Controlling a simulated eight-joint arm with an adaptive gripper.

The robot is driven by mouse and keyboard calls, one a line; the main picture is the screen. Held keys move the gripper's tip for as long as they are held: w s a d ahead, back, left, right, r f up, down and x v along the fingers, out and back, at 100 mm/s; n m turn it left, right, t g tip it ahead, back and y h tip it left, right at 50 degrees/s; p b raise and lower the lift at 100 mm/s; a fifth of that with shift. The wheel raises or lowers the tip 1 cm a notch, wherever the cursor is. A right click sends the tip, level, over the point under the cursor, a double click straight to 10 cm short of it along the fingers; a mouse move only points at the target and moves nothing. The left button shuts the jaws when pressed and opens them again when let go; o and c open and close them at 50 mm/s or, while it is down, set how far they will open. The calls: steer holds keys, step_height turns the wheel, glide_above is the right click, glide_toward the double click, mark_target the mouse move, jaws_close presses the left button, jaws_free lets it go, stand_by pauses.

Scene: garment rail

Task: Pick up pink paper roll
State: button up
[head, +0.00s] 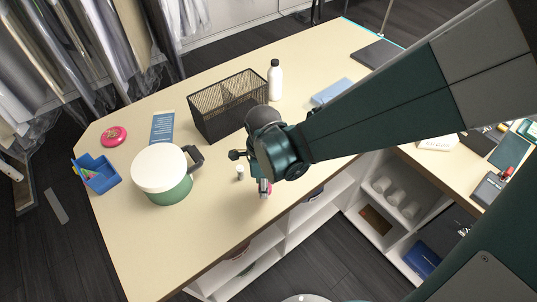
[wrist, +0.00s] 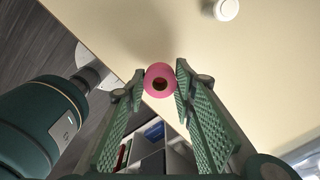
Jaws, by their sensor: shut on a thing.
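The pink paper roll (wrist: 153,76) shows in the wrist view between the two green fingertips, with its dark core hole facing the camera. My gripper (wrist: 160,84) is shut on it. In the head view my gripper (head: 265,186) is over the front edge of the table (head: 225,235), and a small bit of the pink roll (head: 267,191) shows by the fingers. The rest of the roll is hidden there by the gripper. I cannot tell from these views whether the roll touches the table.
A white-lidded green pot (head: 163,180) stands left of my gripper, with a small white object (head: 240,172) between them. A black mesh basket (head: 229,105) and white bottle (head: 275,80) stand behind. A blue holder (head: 97,173) and pink disc (head: 114,136) are at left. The front-left tabletop is clear.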

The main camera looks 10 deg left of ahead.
steer(key=shift+r, duration=2.35)
